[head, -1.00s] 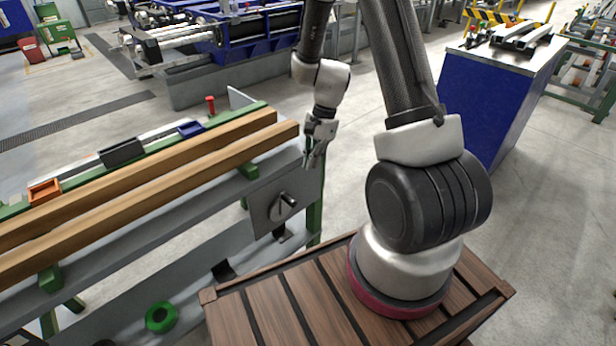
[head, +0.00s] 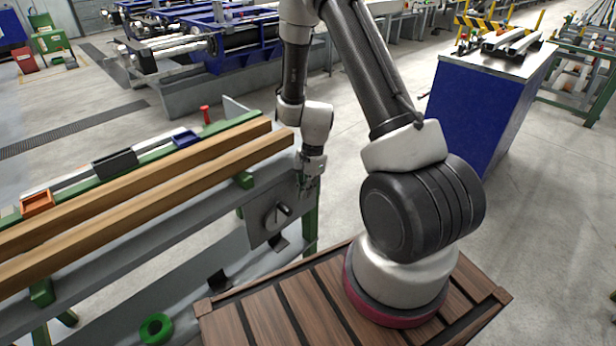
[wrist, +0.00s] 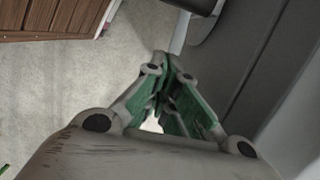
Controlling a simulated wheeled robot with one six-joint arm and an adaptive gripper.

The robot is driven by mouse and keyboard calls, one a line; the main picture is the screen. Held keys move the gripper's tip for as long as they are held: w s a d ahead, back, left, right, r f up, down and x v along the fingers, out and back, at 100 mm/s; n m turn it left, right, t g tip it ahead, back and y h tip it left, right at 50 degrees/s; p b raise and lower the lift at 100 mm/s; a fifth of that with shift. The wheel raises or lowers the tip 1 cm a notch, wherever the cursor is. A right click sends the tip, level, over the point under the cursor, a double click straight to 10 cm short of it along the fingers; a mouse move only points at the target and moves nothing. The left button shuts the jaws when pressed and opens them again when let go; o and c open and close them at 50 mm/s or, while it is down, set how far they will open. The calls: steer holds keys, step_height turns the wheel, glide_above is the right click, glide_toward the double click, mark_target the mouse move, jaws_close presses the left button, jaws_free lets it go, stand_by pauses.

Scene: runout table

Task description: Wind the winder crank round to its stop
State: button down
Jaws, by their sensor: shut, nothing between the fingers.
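The winder crank (head: 275,217) is a pale arm on a round hub, with a dark handle (head: 283,209) sticking out. It is mounted on a grey plate (head: 254,234) at the right end of the runout table. My gripper (head: 304,192) points down just above and to the right of the handle and looks apart from it. In the wrist view my gripper (wrist: 168,66) has its green-padded fingers drawn together at the tips, with nothing between them. A dark rounded piece (wrist: 195,5) shows beyond the fingertips there, probably the crank handle.
Two long wooden beams (head: 150,204) lie along the table above the crank. An orange bin (head: 38,202), a dark bin (head: 115,164) and a blue bin (head: 186,138) sit behind them. A green ring (head: 157,328) is low at left. A blue cabinet (head: 478,110) stands at right.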

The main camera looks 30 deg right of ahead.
steer(key=a, duration=0.1)
steer(key=s+a, duration=0.1)
steer(key=a, duration=0.1)
steer(key=shift+a+r, duration=0.15)
steer(key=shift+a, duration=0.15)
steer(key=shift+s+a+r, duration=0.1)
steer(key=shift+s+a, duration=0.05)
steer(key=shift+a, duration=0.3)
steer(key=shift+s+a+r, duration=0.1)
steer(key=shift+s+a, duration=0.05)
steer(key=shift+a, duration=0.25)
